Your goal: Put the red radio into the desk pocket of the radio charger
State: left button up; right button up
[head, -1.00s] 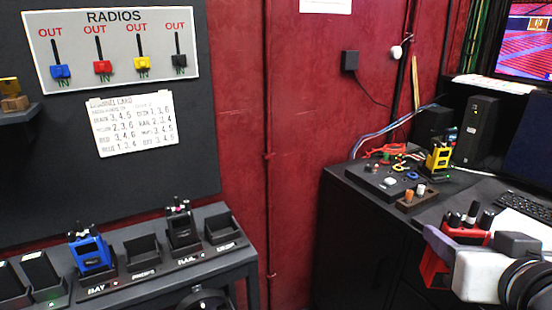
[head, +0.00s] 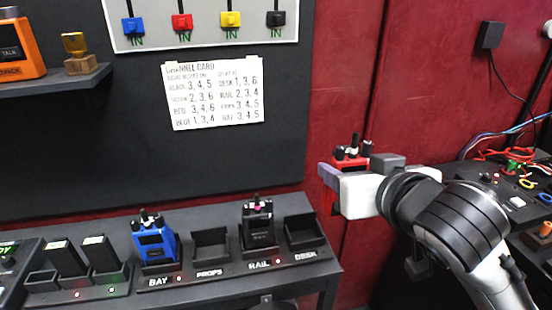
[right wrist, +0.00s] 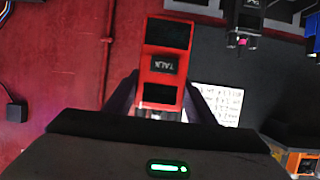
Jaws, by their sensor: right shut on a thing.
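The red radio (head: 352,158) is held in my right gripper (head: 338,184), right of the charger and above its level. In the right wrist view the red radio (right wrist: 165,62) shows its TALK face between the fingers. The radio charger (head: 225,272) stands at lower left of centre. Its desk pocket (head: 304,243), labelled DESK, is at the right end and looks empty. The gripper is up and to the right of this pocket, apart from it. My left gripper is not in view.
A blue radio (head: 155,243) sits in the BAY pocket and a black radio (head: 257,226) in the RAIL pocket, beside the desk pocket. The PROPS pocket (head: 210,246) between them is empty. A channel card (head: 214,93) hangs on the dark board. A cluttered desk is at right.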

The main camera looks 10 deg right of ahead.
jog(key=w+a+f+b, duration=0.3)
jog(key=w+f, duration=0.3)
jog(key=f, duration=0.2)
jog(key=shift+w+a+f+n+y+b, duration=0.2)
jog(key=shift+a+n+y+b, duration=0.15)
jog(key=shift+a, duration=0.45)
jog(key=shift+s+p, duration=0.1)
jog(key=shift+p, duration=0.55)
dwell(0.5)
jog(key=shift+f, duration=0.1)
dwell(0.3)
jog(key=shift+f+b, duration=1.95)
jog(key=shift+f, duration=0.95)
jog(key=o, duration=1.3)
jog(key=shift+c, duration=0.2)
jog(key=shift+f, duration=0.1)
